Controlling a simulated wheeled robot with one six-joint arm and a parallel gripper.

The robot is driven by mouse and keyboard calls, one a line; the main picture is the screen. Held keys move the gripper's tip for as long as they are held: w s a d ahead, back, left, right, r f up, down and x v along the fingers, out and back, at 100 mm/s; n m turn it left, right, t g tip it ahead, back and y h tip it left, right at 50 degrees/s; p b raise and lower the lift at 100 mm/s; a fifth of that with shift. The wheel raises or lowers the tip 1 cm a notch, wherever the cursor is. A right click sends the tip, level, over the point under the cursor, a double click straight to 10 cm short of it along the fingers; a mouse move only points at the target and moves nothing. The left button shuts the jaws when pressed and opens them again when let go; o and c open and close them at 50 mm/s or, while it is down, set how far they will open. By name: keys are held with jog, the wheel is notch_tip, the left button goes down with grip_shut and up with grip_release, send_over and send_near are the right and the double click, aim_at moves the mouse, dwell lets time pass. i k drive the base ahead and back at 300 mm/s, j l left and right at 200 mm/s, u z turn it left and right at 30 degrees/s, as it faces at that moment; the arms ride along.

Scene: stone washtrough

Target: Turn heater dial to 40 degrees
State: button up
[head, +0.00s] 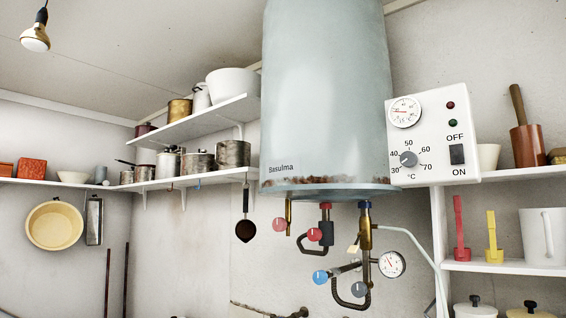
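The heater dial (408,159) is a small grey round knob on the white control panel (431,177), right of the large grey-blue heater tank (328,95). Marks from 30 to 70 with °C run around it; 40 stands at its upper left. The knob's exact pointer direction is too small to read surely. Above it sits a round temperature gauge (405,112). A black switch (457,154) is to its right, between OFF above and ON below. A red lamp (450,105) and a green lamp (453,123) are above the switch; both look dark. My gripper is not in view.
Below the tank hang pipes with red and blue valve knobs (320,277) and a pressure gauge (392,264). A white shelf unit (512,267) with a pitcher (543,235) stands right of and below the panel. Wall shelves with pots (232,153) are at left. The space before the dial looks clear.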

aim_at(409, 159)
jog(key=z, duration=1.1)
